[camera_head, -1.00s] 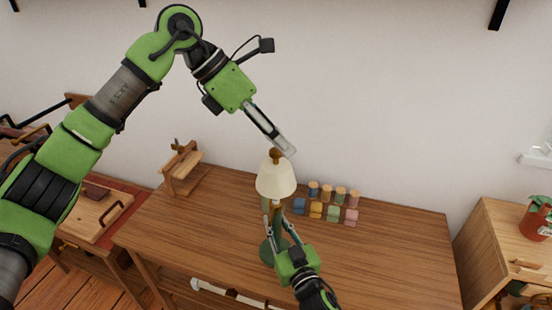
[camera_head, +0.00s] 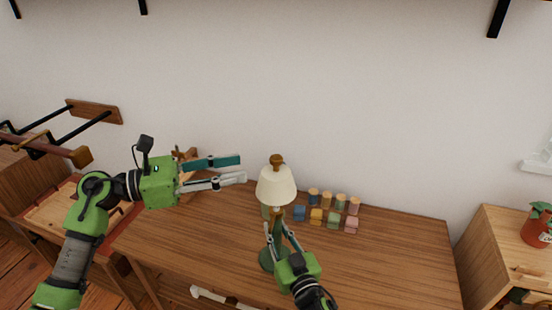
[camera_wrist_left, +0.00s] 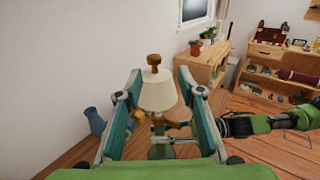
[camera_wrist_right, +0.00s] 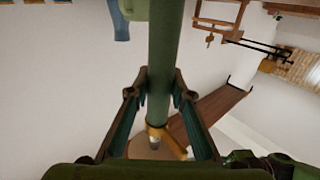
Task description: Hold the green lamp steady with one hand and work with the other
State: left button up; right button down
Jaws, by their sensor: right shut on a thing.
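The green lamp stands upright on the desk, with a cream shade (camera_head: 276,187) topped by a brown wooden knob (camera_head: 277,160) and a green base (camera_head: 266,259). My right gripper (camera_head: 275,226) is shut on the lamp's stem; in the right wrist view the green stem (camera_wrist_right: 160,60) runs between its fingers (camera_wrist_right: 160,92). My left gripper (camera_head: 243,169) is open and empty, left of the shade with its fingers pointing right. In the left wrist view the shade (camera_wrist_left: 157,92) and knob (camera_wrist_left: 154,60) show between and beyond the open fingers.
Several small coloured blocks and round pieces (camera_head: 333,212) stand right of the lamp on the wooden desk (camera_head: 390,250). A wooden stand (camera_head: 188,183) is behind my left gripper. A plant pot (camera_head: 537,227) sits on the right cabinet. The desk's right part is clear.

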aim_at(276, 157)
pick_arm(q)
jog(key=shift+t, duration=0.4)
jog(key=x, duration=1)
jog(key=shift+w+d+f, duration=0.15)
jog(key=shift+w+f, duration=0.2)
jog(key=shift+w, duration=0.1)
